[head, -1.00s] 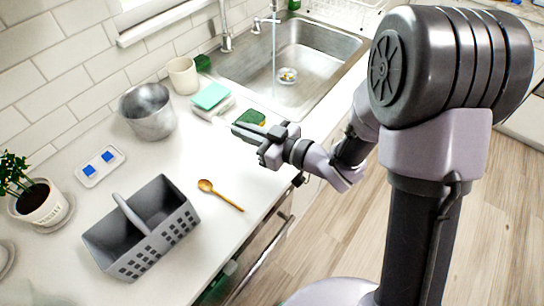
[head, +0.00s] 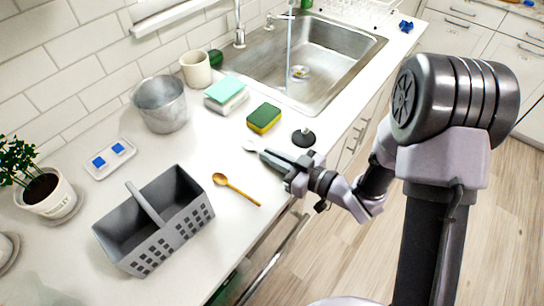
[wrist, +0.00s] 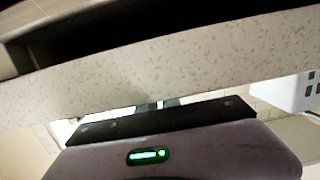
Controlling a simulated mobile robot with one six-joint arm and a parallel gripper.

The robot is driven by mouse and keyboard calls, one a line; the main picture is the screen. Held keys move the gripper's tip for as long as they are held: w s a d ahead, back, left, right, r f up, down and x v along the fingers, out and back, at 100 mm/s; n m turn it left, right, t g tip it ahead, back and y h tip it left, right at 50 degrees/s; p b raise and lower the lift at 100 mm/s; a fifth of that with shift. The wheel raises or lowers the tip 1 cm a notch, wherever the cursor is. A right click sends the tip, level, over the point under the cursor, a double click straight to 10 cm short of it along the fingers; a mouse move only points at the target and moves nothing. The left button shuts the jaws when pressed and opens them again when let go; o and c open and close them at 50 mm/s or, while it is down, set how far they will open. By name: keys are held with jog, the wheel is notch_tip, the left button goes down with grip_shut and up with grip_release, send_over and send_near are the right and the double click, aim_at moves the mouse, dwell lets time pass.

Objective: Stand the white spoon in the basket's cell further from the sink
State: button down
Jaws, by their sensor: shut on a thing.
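My gripper (head: 280,160) is low over the counter's front part, right of the wooden spoon. It is shut on the white spoon (head: 250,146), whose pale bowl shows past the fingertips on the left; its handle is mostly hidden by the gripper. I cannot tell whether the spoon touches the counter. The grey basket (head: 176,241) stands at the lower left, with an arched handle between its two cells. The left cell (head: 122,232) is further from the sink (head: 335,42). No spoon is seen standing in the basket. In the wrist view the spoon is not clearly visible.
A wooden spoon (head: 236,190) lies between basket and gripper. A green-yellow sponge (head: 264,118), a black plug-like object (head: 303,137), a metal pot (head: 161,106) and a white tray with blue squares (head: 110,158) stand around. A speckled slab (wrist: 160,75) fills much of the wrist view.

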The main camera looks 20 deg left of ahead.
jog(key=shift+f, duration=0.2)
jog(key=c, duration=1.5)
grip_release()
jog(key=shift+c, duration=0.2)
